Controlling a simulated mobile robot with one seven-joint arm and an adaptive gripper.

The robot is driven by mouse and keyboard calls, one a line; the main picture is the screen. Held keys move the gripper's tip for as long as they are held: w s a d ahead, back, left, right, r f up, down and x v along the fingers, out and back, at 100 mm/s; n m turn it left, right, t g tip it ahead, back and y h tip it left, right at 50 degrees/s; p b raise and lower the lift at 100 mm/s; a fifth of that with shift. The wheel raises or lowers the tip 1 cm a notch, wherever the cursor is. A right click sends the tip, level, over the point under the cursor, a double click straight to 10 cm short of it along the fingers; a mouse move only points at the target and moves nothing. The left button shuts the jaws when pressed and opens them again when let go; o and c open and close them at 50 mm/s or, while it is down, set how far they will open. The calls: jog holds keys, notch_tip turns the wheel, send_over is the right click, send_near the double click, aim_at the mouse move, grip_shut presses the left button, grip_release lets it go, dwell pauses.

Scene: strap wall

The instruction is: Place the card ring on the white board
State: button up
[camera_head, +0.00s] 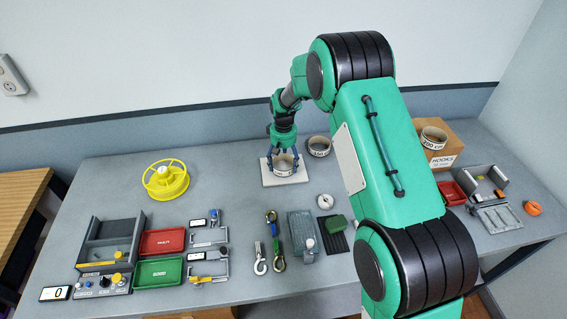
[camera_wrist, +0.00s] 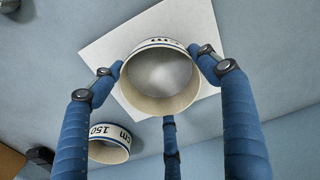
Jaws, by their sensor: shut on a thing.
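The white board (camera_head: 301,177) is a flat square on the grey bench, below my gripper (camera_head: 284,163). My gripper points down and is shut on a pale card ring (camera_head: 284,169) with dark print on its band. In the wrist view the blue fingers of my gripper (camera_wrist: 160,80) press around the card ring (camera_wrist: 152,101). The white board (camera_wrist: 107,47) lies under the ring and extends past it. The ring is roughly level, over or on the board; I cannot tell whether it touches. Most of its print is hidden.
A second ring (camera_head: 319,147) stands just right of the board; the wrist view shows it marked 150 cm (camera_wrist: 109,151). A 200 cm ring (camera_head: 433,139) sits on a cardboard box (camera_head: 446,157). A yellow reel (camera_head: 166,179) is left. Hooks and trays fill the front.

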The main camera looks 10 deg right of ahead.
jog(key=o, duration=0.7)
jog(key=shift+f, duration=0.1)
jog(key=shift+o, duration=0.2)
jog(key=shift+r, duration=0.2)
notch_tip(320, 180, up, 12)
jog(key=p, duration=0.2)
dwell(0.5)
